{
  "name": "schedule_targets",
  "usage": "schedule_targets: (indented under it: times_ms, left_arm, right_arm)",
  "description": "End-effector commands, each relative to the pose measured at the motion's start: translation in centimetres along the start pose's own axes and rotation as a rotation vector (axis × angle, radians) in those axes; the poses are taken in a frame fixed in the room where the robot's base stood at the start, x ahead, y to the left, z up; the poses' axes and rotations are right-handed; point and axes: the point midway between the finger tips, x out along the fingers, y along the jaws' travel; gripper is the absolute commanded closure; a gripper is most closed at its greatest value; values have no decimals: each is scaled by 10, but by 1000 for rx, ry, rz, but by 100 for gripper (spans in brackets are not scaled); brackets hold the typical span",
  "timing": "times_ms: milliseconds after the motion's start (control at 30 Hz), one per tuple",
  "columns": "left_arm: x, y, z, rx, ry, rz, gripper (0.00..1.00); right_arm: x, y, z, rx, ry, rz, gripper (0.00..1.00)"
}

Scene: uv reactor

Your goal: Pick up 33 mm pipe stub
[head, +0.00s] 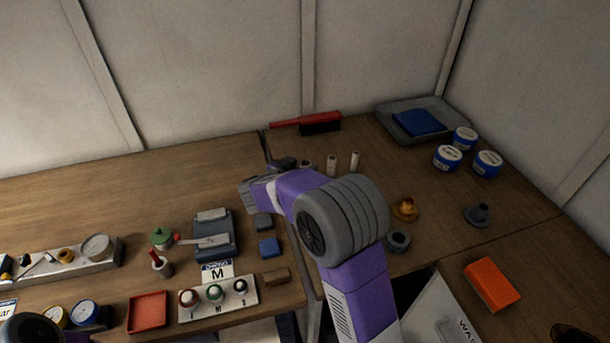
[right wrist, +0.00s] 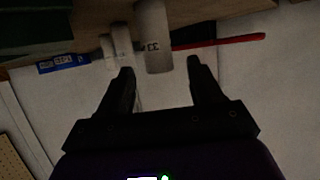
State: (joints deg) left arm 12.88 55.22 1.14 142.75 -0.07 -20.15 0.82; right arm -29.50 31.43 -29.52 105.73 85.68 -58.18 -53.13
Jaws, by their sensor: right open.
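The 33 mm pipe stub (right wrist: 153,38), pale with a dark "33" mark, stands at the top middle of the right wrist view, which looks upside down. My right gripper (right wrist: 160,67) is open, with its two fingers apart on either side of the stub's near end. I see no grip on it. In the head view the right gripper (head: 287,163) is small, dark and mostly hidden behind my purple wrist. The stub's top (head: 306,164) barely shows beside it. Two other pale stubs stand to the right, one (head: 331,165) and another (head: 355,161). My left gripper is not in view.
A red brush (head: 308,123) lies behind the stubs near the wall. Flanged fittings (head: 405,209) sit right of my arm. A grey device (head: 216,247) sits left.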

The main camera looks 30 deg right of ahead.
Motion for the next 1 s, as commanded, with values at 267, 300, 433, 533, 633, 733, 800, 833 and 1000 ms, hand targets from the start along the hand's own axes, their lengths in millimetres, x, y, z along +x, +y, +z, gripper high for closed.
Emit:
schedule_targets:
  times_ms: [267,300,433,533,633,733,800,833,1000]
  left_arm:
    - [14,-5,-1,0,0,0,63]
    - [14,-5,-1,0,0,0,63]
    - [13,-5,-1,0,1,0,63]
    - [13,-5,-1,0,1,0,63]
    - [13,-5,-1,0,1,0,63]
    - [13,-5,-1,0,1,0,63]
    - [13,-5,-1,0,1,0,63]
    - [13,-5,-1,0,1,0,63]
    - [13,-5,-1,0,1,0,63]
  right_arm:
    - [31,2,1,-1,1,1,35]
    - [32,2,0,-1,1,1,35]
    - [31,2,0,-1,0,0,35]
    - [31,2,0,-1,0,0,44]
    - [31,2,0,-1,0,0,60]
    - [31,2,0,-1,0,0,75]
    - [31,2,0,-1,0,0,86]
    - [31,2,0,-1,0,0,90]
    - [31,2,0,-1,0,0,90]
